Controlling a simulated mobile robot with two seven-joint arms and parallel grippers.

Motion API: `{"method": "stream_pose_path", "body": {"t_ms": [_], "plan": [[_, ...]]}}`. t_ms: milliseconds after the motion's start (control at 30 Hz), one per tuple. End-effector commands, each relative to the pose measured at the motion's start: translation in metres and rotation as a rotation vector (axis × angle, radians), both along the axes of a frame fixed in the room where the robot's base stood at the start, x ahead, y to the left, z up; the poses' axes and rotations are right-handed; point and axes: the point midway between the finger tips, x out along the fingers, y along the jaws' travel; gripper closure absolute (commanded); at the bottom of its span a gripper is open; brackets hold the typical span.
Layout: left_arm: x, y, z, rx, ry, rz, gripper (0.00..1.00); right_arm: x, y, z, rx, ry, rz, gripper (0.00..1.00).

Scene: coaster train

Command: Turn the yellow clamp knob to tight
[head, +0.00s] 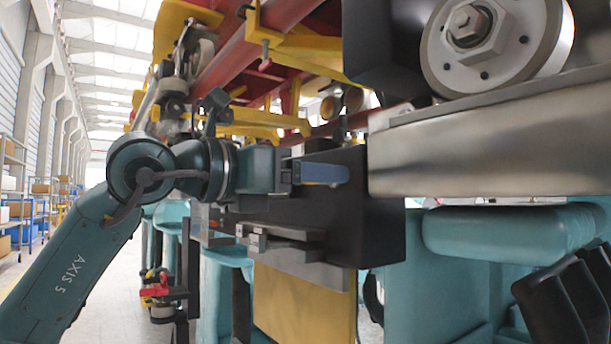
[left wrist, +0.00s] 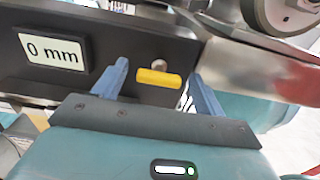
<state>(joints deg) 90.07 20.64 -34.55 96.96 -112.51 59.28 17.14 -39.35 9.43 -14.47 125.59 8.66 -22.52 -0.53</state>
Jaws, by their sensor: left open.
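The yellow clamp knob (left wrist: 159,78) shows in the left wrist view as a short bar lying nearly level, on a small metal stem in front of a dark block. My left gripper (left wrist: 158,70) is open, with one blue finger on each side of the knob and a gap on both sides. In the head view the left gripper (head: 322,173) reaches in from the left against the dark block (head: 340,230), and the knob is hidden there. My right gripper does not show.
A display reading "0 mm" (left wrist: 52,51) sits on the dark block left of the knob. A thick metal beam (head: 480,145) and a large wheel (head: 495,45) are close on the right. Red and yellow framework (head: 290,50) hangs above the left arm.

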Motion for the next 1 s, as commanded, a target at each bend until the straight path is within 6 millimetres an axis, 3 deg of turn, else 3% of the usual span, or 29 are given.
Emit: {"method": "stream_pose_path", "body": {"t_ms": [333,567,800,1000], "plan": [[-0.005,0.009,-0.001,0.0,0.0,0.003,0.29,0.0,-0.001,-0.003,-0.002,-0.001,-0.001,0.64],[-0.033,0.046,-0.002,0.0,-0.003,0.004,0.29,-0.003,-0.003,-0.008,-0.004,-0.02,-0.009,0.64],[-0.062,0.086,-0.002,0.0,-0.001,0.004,0.29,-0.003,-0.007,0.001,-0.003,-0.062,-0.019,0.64],[-0.075,0.104,-0.001,0.001,0.001,0.001,0.29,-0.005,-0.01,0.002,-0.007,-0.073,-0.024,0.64]]}}
